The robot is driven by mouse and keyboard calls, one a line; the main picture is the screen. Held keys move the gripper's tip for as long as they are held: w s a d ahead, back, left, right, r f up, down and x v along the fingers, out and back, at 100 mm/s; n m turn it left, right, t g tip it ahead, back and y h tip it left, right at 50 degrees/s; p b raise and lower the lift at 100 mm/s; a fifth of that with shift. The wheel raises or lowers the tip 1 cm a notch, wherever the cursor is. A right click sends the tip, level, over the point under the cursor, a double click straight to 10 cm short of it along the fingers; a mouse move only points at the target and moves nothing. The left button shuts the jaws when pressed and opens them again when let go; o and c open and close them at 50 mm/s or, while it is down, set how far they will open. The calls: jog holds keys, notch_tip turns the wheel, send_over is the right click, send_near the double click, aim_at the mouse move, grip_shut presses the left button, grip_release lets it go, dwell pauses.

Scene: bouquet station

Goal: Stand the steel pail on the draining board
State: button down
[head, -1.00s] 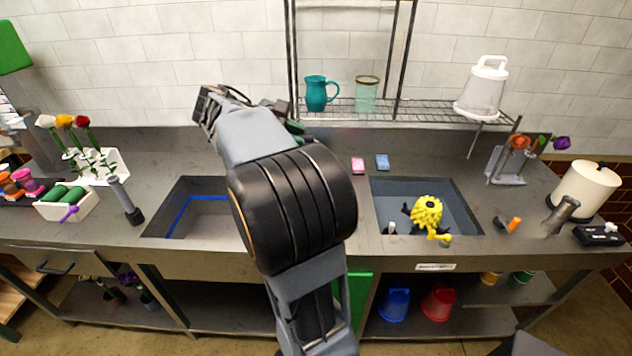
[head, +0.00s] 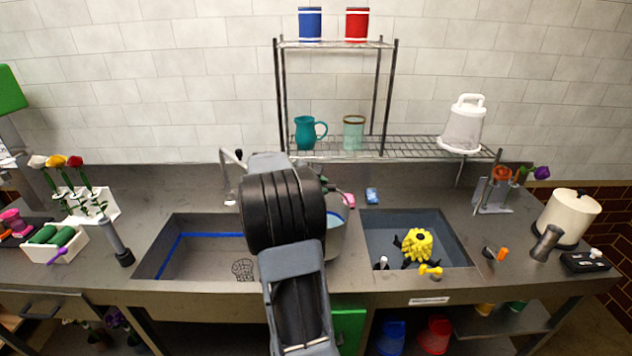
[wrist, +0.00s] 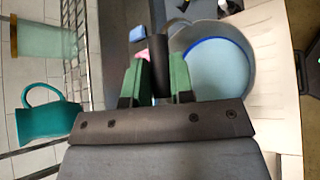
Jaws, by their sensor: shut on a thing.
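The steel pail (head: 335,243) shows partly behind my arm in the head view, over the strip between the two sinks. In the wrist view the pail (wrist: 176,45) shows its round mouth, with a blue ring and pale blue inside. My gripper (wrist: 159,82) has green fingers shut on the pail's dark handle (wrist: 161,62). I cannot tell whether the pail's base touches the surface. No separate draining board is clearly distinguishable; the grey counter between the sinks (head: 350,262) is partly hidden.
The left sink (head: 190,262) has a blue line inside. The right sink (head: 385,235) holds a yellow spiky thing (head: 417,243). Pink (head: 348,200) and blue (head: 372,195) blocks lie behind. A wire rack (head: 400,147) with a teal jug (head: 306,132) stands at the back.

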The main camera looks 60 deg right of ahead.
jog(key=shift+d+f, duration=0.1)
jog(key=shift+d, duration=0.15)
jog(key=f, duration=0.1)
jog(key=f+p, duration=0.1)
jog(key=shift+d+f, duration=0.25)
jog(key=shift+f, duration=0.7)
jog(key=c, duration=1)
grip_release()
jog(key=shift+s+a+f, duration=0.1)
